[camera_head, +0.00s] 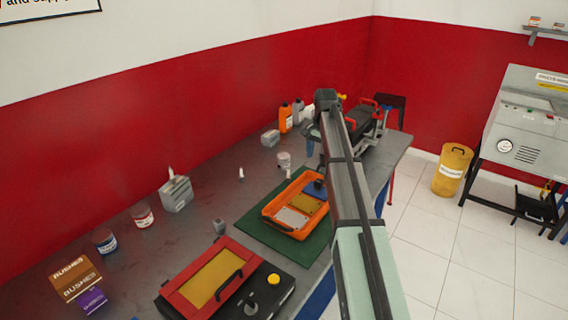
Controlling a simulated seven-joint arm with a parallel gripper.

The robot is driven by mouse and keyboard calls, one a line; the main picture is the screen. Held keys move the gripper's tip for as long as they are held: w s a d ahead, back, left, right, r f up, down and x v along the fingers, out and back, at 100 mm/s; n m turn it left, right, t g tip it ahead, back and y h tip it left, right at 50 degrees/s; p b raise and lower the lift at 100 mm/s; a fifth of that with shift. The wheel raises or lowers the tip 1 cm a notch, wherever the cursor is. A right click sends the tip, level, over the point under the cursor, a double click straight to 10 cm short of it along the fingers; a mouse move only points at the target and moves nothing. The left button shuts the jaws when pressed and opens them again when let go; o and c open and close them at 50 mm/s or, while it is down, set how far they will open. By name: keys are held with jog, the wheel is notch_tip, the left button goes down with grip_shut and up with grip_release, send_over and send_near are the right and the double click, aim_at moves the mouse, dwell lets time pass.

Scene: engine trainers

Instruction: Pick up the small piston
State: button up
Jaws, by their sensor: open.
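I cannot tell for sure which object is the small piston. A pale grey cylinder-like piece (284,159) stands on the workbench behind the orange tray and looks most like a piston. A small darker grey piece (220,226) stands left of the green mat, too small to identify. My arm reaches up from the bottom right across the bench. My gripper cannot be made out; it seems hidden behind my arm links.
An orange tray (271,214) lies on a green mat (248,232). A red-framed case (183,291) stands at the front. A grey can (176,194), small tins and bottles (285,118) line the wall side. Bare bench (215,190) lies between them. A yellow bin (452,172) stands on the floor.

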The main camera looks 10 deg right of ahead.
jog(key=shift+o, duration=0.5)
jog(key=m, duration=0.6)
send_over(284, 155)
jog(key=f, duration=0.1)
notch_tip(284, 155, down, 13)
jog(key=shift+s+a+f, duration=0.1)
